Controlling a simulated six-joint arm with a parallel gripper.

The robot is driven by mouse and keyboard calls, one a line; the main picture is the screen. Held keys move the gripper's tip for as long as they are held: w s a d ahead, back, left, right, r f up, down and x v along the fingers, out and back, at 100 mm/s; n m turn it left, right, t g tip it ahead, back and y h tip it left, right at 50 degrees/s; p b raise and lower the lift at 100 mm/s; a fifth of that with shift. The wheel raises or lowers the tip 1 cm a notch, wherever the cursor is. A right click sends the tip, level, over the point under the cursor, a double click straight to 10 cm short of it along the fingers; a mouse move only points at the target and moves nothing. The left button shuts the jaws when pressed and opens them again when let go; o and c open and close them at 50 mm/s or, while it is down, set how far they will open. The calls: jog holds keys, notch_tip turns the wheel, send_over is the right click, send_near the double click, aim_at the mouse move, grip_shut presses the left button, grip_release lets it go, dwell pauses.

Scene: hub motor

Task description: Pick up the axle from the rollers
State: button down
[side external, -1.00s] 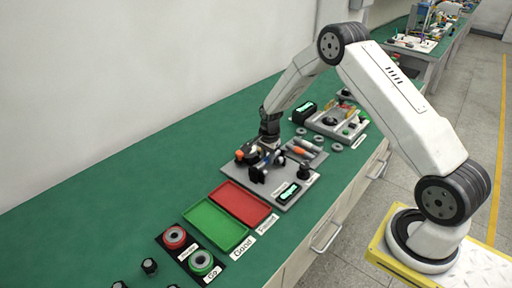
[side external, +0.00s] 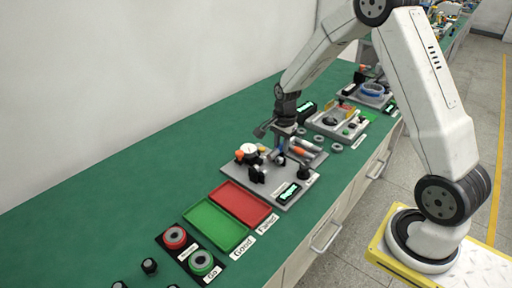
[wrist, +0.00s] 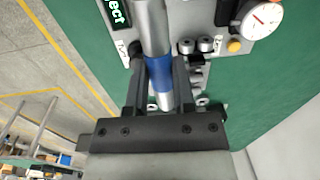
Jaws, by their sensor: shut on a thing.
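The axle (wrist: 150,28) is a grey metal shaft with a blue band. In the wrist view it lies lengthwise between the two fingers of my gripper (wrist: 157,82), which is shut on it around the blue band. In the side view my gripper (side external: 284,143) is over the back right part of the grey fixture plate (side external: 232,169), and the axle is small and partly hidden there. The rollers (wrist: 196,45) are short grey cylinders to the right of the axle in the wrist view, with the axle apart from them.
A white dial gauge (wrist: 263,17) stands on the fixture; it also shows in the side view (side external: 249,149). A red tray (side external: 239,203) and a green tray (side external: 215,226) lie in front. Another fixture (side external: 335,122) stands behind.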

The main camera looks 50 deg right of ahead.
jog(key=s+a+r, duration=0.1)
jog(key=s+r, duration=0.2)
jog(key=s, duration=0.4)
jog(key=shift+s+a+r, duration=0.15)
jog(key=shift+a, duration=0.25)
dwell(0.4)
